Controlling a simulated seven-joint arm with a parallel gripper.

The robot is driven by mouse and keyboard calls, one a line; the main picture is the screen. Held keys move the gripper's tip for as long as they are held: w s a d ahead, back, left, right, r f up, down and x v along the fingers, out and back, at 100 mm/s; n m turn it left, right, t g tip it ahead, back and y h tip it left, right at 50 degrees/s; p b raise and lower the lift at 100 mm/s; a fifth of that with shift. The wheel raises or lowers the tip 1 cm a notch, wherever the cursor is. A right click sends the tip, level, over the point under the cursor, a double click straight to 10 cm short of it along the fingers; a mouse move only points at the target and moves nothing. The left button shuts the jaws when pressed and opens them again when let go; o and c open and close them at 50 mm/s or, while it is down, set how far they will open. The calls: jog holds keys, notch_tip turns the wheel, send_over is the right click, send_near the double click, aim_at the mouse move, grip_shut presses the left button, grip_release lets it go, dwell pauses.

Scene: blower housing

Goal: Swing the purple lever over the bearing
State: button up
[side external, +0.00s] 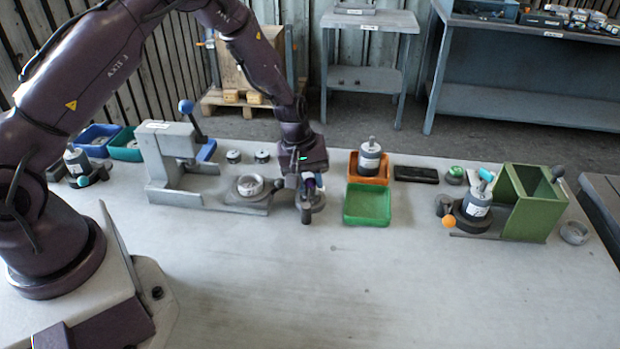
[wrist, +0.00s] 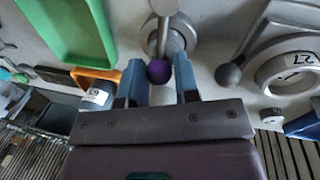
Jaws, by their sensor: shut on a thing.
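The purple lever shows its ball knob (wrist: 158,72) in the wrist view, with a grey rod running up to a round metal base (wrist: 176,38). My gripper (wrist: 162,88) has its two blue-grey fingers on either side of the knob and is shut on it. In the side view my gripper (side external: 308,190) hides most of the lever, above the round base (side external: 315,205). The bearing, a silver ring (side external: 250,186), sits on a grey plate just left of my gripper. In the wrist view a marked ring that looks like it (wrist: 264,76) is at the right, apart from the knob.
A dark ball-ended lever (wrist: 228,75) lies beside the marked ring. A green tray (side external: 367,205) and an orange tray (side external: 385,178) holding a grey cylinder stand right of my gripper. A grey bracket (side external: 165,155) stands left. The front of the table is clear.

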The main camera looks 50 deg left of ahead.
jog(key=o, duration=0.9)
jog(key=r, duration=0.4)
jog(key=s+a+r, duration=0.1)
jog(key=r, duration=0.3)
jog(key=s+r, duration=0.1)
jog(key=r, duration=0.3)
jog(key=shift+a+r, duration=0.15)
jog(key=shift+r, duration=0.25)
